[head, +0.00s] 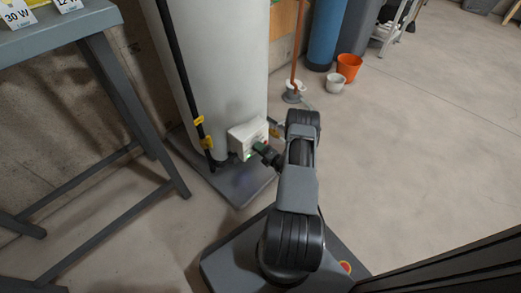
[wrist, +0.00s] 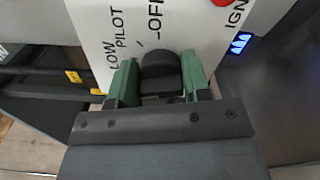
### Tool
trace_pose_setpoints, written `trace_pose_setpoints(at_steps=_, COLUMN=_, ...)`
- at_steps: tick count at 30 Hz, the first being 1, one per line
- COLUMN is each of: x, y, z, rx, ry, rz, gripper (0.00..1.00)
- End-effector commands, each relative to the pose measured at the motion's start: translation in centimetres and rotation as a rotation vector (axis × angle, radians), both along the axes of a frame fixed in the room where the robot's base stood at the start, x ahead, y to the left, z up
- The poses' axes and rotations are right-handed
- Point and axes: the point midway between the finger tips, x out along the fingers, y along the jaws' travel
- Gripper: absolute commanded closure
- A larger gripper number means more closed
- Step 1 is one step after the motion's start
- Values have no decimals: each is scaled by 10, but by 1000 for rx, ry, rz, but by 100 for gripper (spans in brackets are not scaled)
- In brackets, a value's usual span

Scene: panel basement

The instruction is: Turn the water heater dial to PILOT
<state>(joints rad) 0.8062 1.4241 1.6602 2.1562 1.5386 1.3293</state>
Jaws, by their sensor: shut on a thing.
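The water heater (head: 215,60) is a tall white tank on a grey base, with a white control box (head: 247,135) low on its front. In the wrist view the control panel (wrist: 90,40) carries the printed words LOW, PILOT, OFF and IGN, partly cut off. The black dial (wrist: 160,63) sits below PILOT and OFF. My gripper (wrist: 160,78) has its green fingers shut on the dial, one on each side. In the head view my gripper (head: 259,148) reaches the box's front and hides the dial. I cannot tell which mark the dial points to.
A black pipe with yellow tags (head: 198,121) runs along the tank's left. A grey table (head: 75,22) stands left. An orange bucket (head: 349,66) is behind; the floor at right is clear.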

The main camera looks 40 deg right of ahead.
Motion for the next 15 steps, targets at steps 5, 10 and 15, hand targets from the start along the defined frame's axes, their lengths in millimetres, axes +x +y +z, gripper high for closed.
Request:
trace_pose_setpoints(at_steps=5, x=2, y=-1, z=-1, rx=160, ry=27, rz=-2, gripper=80)
trace_pose_setpoints(at_steps=10, x=2, y=-1, z=-1, rx=318, ry=55, rz=-1, gripper=80)
trace_pose_setpoints(at_steps=15, x=2, y=-1, z=-2, rx=476, ry=84, rz=0, gripper=80)
